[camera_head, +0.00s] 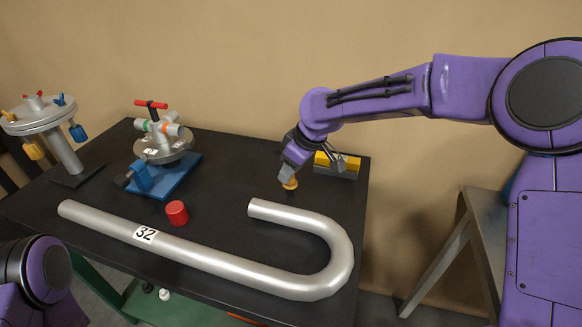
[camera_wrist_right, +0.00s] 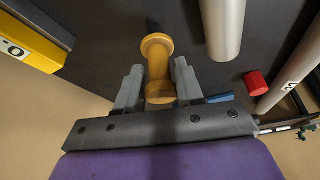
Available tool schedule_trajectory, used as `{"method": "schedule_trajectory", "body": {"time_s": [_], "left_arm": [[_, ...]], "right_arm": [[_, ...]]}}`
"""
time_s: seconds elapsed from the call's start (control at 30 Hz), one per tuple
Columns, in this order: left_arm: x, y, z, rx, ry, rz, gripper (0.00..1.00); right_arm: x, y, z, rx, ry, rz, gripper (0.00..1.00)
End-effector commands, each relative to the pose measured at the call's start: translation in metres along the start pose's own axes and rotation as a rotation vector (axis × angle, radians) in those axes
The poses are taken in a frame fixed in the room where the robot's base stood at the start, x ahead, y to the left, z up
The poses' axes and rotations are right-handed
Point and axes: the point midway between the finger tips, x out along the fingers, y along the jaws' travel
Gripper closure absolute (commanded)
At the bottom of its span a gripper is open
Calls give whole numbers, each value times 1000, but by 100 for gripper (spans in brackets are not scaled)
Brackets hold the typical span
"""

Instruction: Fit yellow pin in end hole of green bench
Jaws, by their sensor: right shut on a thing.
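The yellow pin (camera_head: 290,184) is a short spool shape with a wide flange, just above or at the black top of the bench. My right gripper (camera_head: 291,176) is shut on it near the bench's far right part. In the right wrist view the pin (camera_wrist_right: 157,62) stands between the two grey fingers of my right gripper (camera_wrist_right: 158,85). The bench has a black top (camera_head: 225,170) and a green lower frame (camera_head: 180,308). I cannot make out the end hole; a dark patch shows beyond the pin's end in the wrist view. My left gripper is out of view.
A silver J-shaped pipe (camera_head: 200,254) marked 32 lies across the front. A yellow and grey block (camera_head: 348,168) stands right beside the gripper. A red cylinder (camera_head: 177,213), a blue-based valve fixture (camera_head: 165,178) and a round silver stand (camera_head: 62,150) are to the left.

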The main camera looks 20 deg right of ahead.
Motion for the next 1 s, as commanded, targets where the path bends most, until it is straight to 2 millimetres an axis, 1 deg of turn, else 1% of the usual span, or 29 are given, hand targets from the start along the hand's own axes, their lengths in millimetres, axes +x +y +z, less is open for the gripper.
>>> {"method": "schedule_trajectory", "body": {"time_s": [0.17,0.73,1.0], "left_arm": [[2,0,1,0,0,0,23],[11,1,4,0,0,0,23],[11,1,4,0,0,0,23]], "right_arm": [[3,0,1,0,1,0,100],[24,-1,12,-1,0,0,100],[25,-1,12,-1,1,1,100]]}}
